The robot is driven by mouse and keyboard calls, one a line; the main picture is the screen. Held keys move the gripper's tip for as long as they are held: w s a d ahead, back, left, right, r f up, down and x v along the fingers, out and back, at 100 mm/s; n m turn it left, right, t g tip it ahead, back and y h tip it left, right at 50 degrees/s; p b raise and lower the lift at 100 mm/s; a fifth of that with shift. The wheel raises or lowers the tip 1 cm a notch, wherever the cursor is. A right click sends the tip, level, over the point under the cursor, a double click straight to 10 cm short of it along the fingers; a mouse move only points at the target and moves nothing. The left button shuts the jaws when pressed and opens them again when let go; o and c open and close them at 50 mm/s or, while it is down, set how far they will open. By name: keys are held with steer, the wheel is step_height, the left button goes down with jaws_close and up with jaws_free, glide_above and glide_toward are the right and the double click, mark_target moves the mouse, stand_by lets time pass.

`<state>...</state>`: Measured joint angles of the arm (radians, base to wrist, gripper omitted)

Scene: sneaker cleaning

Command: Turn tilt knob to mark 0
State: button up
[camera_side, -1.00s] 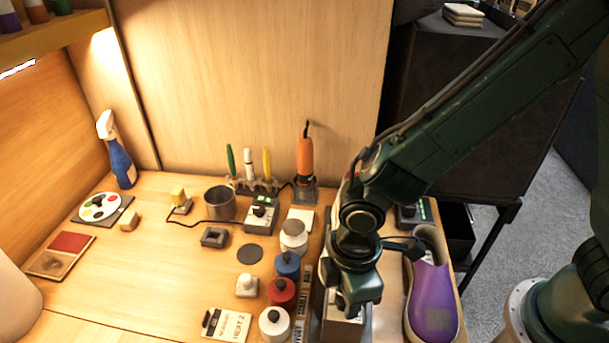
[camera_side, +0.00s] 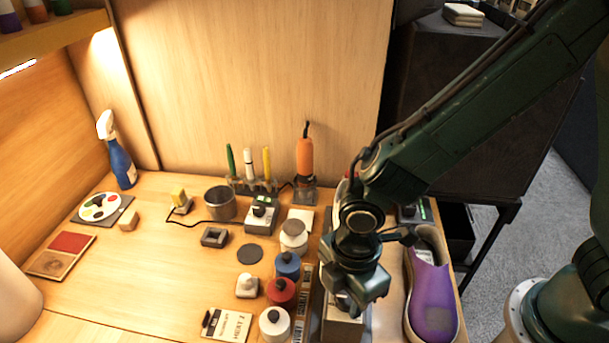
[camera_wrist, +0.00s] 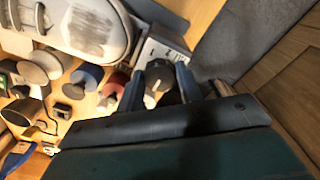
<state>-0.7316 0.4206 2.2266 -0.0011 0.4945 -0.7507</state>
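The tilt knob (camera_wrist: 160,77) is a dark round knob with a pale mark, seen in the wrist view beside a white panel with dark markings (camera_wrist: 158,52). My gripper (camera_wrist: 165,84) has one finger on each side of the knob. The fingers are apart, and I cannot tell whether they press on it. I cannot read which mark the knob points to.
A purple sneaker (camera_side: 432,295) lies close to the right of my gripper. Blue (camera_side: 288,266), red (camera_side: 281,292) and white (camera_side: 274,323) containers stand close on the left. An orange tool (camera_side: 305,158) stands behind.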

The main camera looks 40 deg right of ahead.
steer(key=shift+o, duration=0.8)
steer(key=shift+r, duration=2.5)
steer(key=shift+w+d+r+m, duration=0.15)
steer(key=shift+d+r+m, duration=0.2)
steer(key=shift+r, duration=0.1)
steer(key=s+d+r+m+t, duration=0.35)
steer(key=d+r+m, duration=0.75)
steer(key=d+r, duration=0.45)
steer(key=s+d+m+t, duration=0.2)
steer(key=s+d+m, duration=0.3)
steer(key=d, duration=0.2)
steer(key=shift+r, duration=0.45)
